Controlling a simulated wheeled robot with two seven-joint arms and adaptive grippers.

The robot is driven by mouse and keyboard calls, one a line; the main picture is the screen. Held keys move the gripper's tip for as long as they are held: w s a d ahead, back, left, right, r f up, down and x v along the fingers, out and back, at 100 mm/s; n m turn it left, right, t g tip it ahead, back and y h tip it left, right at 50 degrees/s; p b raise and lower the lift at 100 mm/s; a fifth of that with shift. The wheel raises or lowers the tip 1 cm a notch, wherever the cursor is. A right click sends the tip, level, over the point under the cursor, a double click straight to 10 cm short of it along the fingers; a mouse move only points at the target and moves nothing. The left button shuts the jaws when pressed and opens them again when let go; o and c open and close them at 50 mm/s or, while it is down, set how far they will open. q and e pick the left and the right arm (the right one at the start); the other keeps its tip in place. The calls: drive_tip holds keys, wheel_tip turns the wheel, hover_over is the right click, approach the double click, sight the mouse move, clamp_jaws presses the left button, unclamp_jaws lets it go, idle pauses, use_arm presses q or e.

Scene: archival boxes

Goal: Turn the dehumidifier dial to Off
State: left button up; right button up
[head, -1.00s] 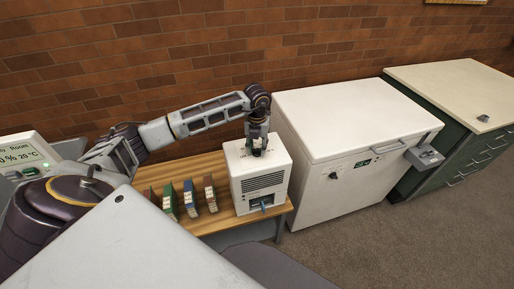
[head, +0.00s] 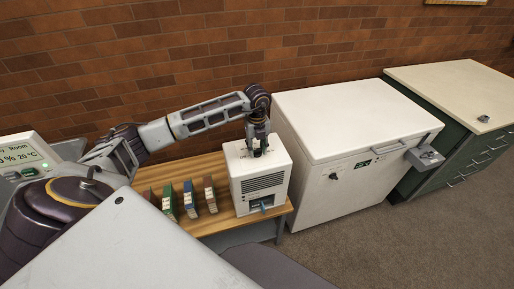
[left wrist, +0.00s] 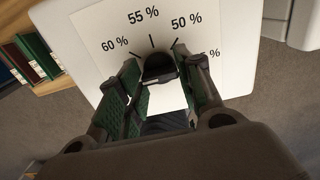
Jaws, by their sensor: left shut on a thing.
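The dehumidifier (head: 262,186) is a white box with a dark vent grille, standing on the right end of a wooden bench. My left gripper (head: 258,150) points down onto its top. In the left wrist view the gripper (left wrist: 160,76) is shut on the dark dial (left wrist: 157,63), one finger on each side. The printed scale (left wrist: 143,18) around the dial shows 60 %, 55 % and 50 %, with another % mark partly covered at right. I see no Off mark; the near part of the scale is hidden by the gripper. The dial's pointer cannot be made out clearly. My right gripper is not in view.
Several upright books (head: 190,198) stand on the bench (head: 222,220) left of the dehumidifier. A white chest freezer (head: 340,150) stands close on its right, then a green cabinet (head: 465,150). A display unit (head: 22,154) is at far left. A brick wall is behind.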

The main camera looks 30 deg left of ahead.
sight(257, 149)
use_arm(q)
drive_tip(key=shift+w+r, duration=0.1)
drive_tip(key=o, duration=1)
drive_tip(key=shift+r, duration=5.95)
